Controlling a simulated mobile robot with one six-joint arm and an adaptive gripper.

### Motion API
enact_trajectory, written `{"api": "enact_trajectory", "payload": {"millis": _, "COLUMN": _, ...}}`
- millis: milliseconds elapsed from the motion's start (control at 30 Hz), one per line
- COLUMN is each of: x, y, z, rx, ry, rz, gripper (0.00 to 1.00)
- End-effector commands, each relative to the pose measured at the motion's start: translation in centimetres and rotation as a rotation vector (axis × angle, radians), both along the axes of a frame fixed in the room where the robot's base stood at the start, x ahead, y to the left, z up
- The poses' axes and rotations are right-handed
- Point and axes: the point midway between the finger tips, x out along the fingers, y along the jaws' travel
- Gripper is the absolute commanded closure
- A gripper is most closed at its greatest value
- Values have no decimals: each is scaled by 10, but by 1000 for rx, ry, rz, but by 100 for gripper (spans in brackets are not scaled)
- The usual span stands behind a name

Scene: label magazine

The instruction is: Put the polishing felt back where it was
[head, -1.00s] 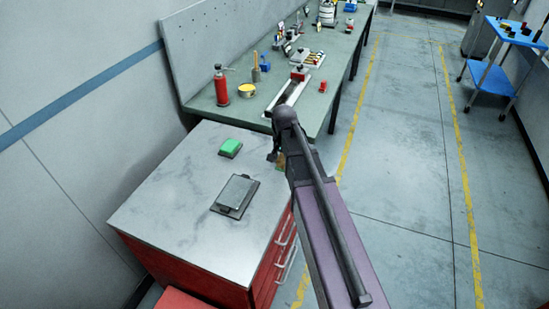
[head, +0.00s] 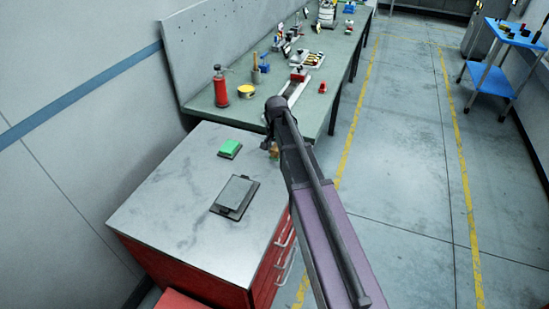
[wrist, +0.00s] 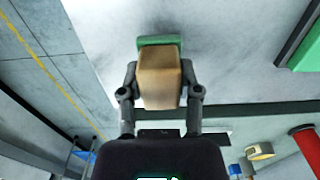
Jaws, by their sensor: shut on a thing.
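My gripper (wrist: 160,95) is shut on a tan block with a green layer at its far end, which I take to be the polishing felt (wrist: 159,78). Its two fingers press on the block's sides in the wrist view. In the head view, the polishing felt (head: 276,152) shows only as a small brownish patch beside my arm, over the right far edge of the marbled cabinet top (head: 180,220). My gripper in the head view (head: 269,147) is small and partly hidden by my arm.
A green block on a dark base (head: 230,148) and a grey plate on a dark base (head: 235,195) lie on the cabinet top. The green workbench (head: 200,103) beyond holds a red bottle (head: 220,88), a yellow tin (head: 246,91) and tools. The cabinet top's near left is clear.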

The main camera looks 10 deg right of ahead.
Motion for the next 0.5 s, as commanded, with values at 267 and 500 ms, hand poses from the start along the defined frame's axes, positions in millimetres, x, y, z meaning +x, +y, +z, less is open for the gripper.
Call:
{"api": "enact_trajectory", "payload": {"millis": 267, "x": -1, "y": 0, "z": -28, "rx": 0, "ry": 0, "rz": 0, "gripper": 94}}
{"api": "enact_trajectory", "payload": {"millis": 500, "x": -1, "y": 0, "z": -36, "rx": 0, "ry": 0, "rz": 1, "gripper": 94}}
